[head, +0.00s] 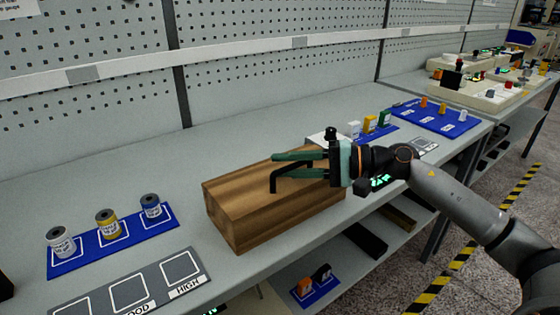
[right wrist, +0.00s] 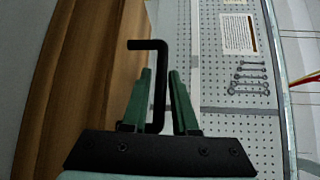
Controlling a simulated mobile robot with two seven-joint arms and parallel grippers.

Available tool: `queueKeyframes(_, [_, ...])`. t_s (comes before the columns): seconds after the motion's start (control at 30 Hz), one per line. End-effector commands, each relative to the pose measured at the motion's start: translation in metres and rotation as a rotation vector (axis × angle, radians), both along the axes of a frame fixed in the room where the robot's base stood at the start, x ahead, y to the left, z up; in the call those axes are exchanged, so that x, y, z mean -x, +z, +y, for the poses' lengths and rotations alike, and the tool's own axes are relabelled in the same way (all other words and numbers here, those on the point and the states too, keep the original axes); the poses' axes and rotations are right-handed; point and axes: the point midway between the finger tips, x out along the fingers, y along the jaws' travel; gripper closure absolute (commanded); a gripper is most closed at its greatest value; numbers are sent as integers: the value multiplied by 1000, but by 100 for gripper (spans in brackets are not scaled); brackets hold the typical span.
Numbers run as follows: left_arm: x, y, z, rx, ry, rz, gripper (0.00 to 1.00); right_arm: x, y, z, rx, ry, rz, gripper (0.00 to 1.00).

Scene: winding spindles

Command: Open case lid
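The case is a brown wooden box (head: 235,205) with its lid closed, at the middle of the bench. In the right wrist view its wood-grained face (right wrist: 90,70) runs down the left. A black bent handle (head: 273,184) stands off the case; it also shows in the right wrist view (right wrist: 158,70). My right gripper (head: 275,164) is over the case with its green fingers on either side of the handle. My left gripper is not in view.
A blue mat (head: 120,243) with several labelled spools lies left of the case, and a grey marked tray (head: 150,295) lies in front of it. Blue mats (head: 440,115) with small coloured parts lie at the right. A pegboard wall (head: 270,70) stands behind.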

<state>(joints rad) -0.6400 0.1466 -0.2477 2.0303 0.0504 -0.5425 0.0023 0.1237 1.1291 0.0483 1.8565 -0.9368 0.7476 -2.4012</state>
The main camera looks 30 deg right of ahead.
Motion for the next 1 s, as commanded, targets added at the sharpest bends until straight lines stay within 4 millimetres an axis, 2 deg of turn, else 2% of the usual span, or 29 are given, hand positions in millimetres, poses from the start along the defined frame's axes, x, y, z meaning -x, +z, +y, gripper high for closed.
queueKeyframes(0.2, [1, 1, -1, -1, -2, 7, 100, -8, -1, 10, -1, 2, -1, 73])
queueKeyframes(0.53, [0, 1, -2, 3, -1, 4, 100, -9, -2, 11, 0, 1, -1, 73])
queueKeyframes(0.57, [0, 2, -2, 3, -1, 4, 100, -9, -2, 11, 0, 1, -1, 74])
queueKeyframes(0.8, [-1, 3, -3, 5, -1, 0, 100, -9, -2, 11, 1, 1, 1, 100])
queueKeyframes(1.0, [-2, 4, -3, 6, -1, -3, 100, -9, -2, 11, 1, 1, 1, 100])
